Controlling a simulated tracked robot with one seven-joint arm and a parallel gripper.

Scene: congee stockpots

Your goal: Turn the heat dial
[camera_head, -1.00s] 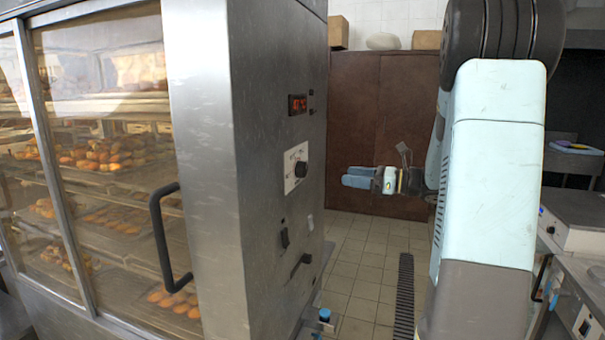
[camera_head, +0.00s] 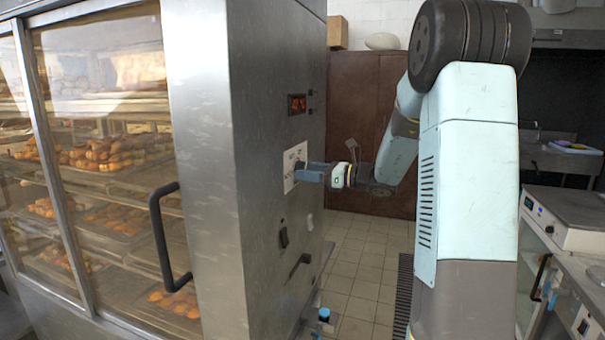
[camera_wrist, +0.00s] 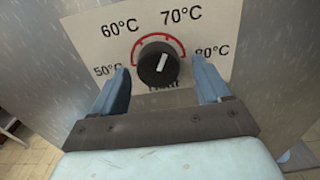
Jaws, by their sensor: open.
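The heat dial (camera_wrist: 157,64) is a round black knob with a white pointer line, on a white plate (camera_wrist: 88,36) marked 50°C, 60°C, 70°C and 80°C around a red arc. The pointer is tilted up and slightly right, toward the 70°C side. In the head view the plate (camera_head: 290,160) is on the steel cabinet's side, and my gripper mostly hides the dial. My gripper (camera_head: 306,172) is at the plate. In the wrist view my gripper (camera_wrist: 160,80) is open, with one blue finger on each side of the dial. I cannot tell whether the fingers touch it.
The steel cabinet (camera_head: 205,130) has glass doors with trays of baked goods and a black handle (camera_head: 162,235). A red display (camera_head: 297,104) is above the dial. A switch (camera_head: 284,237) and black lever (camera_head: 300,264) are below. A counter (camera_head: 570,225) is at right; tiled floor (camera_head: 345,255) lies between.

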